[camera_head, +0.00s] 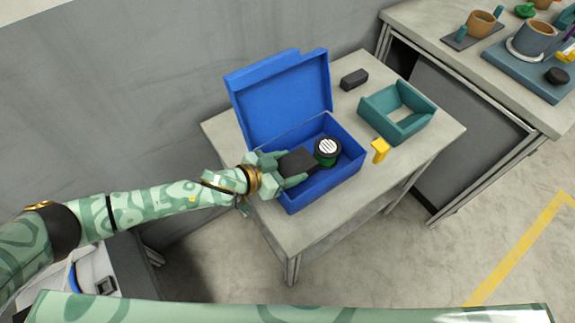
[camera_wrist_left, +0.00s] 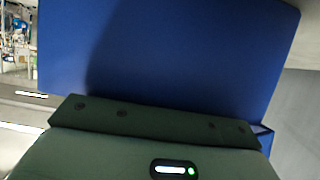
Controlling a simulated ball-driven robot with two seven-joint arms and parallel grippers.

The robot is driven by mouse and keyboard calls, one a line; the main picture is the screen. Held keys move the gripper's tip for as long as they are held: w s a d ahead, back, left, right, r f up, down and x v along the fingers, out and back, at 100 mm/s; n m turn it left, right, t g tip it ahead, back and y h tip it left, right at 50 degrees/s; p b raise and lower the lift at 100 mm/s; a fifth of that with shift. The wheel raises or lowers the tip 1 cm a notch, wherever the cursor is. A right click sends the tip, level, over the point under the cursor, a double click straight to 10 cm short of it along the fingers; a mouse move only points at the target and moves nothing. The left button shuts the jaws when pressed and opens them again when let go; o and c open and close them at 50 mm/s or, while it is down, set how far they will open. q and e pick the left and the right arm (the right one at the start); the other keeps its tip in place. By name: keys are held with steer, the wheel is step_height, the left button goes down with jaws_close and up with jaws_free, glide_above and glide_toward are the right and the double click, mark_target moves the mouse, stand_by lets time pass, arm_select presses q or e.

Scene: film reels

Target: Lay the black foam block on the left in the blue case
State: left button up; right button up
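The open blue case (camera_head: 346,172) stands on a grey table, its lid (camera_head: 283,98) raised at the back. The lid also fills much of the left wrist view (camera_wrist_left: 170,50). My left gripper (camera_head: 291,168) reaches in from the left over the case's left part. Its fingers are on either side of a black foam block (camera_head: 297,160) and appear shut on it. The block is at the case opening; whether it touches the case floor cannot be told. A round dark green item with a white striped top (camera_head: 327,148) sits in the case, right of the block. My right gripper is out of view.
A dark grey block (camera_head: 354,79) lies behind the case to the right. A teal open tray (camera_head: 397,125) and a yellow piece (camera_head: 380,150) are right of the case. Another table (camera_head: 430,35) with cups stands at the far right.

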arm_select(q)
steer(key=o, duration=0.3)
steer(key=shift+s+a+f, duration=0.15)
steer(key=shift+s+f, duration=0.1)
steer(key=shift+f, duration=0.45)
steer(key=shift+r, duration=0.2)
steer(key=shift+w+r+p, duration=0.1)
steer(key=shift+r+p, duration=0.2)
steer(key=shift+r, duration=0.3)
steer(key=p+v, duration=0.1)
steer(key=v, duration=0.5)
steer(key=p+v, duration=0.2)
steer(key=v, duration=0.4)
steer(key=shift+r+p, duration=0.25)
steer(key=shift+p, duration=0.05)
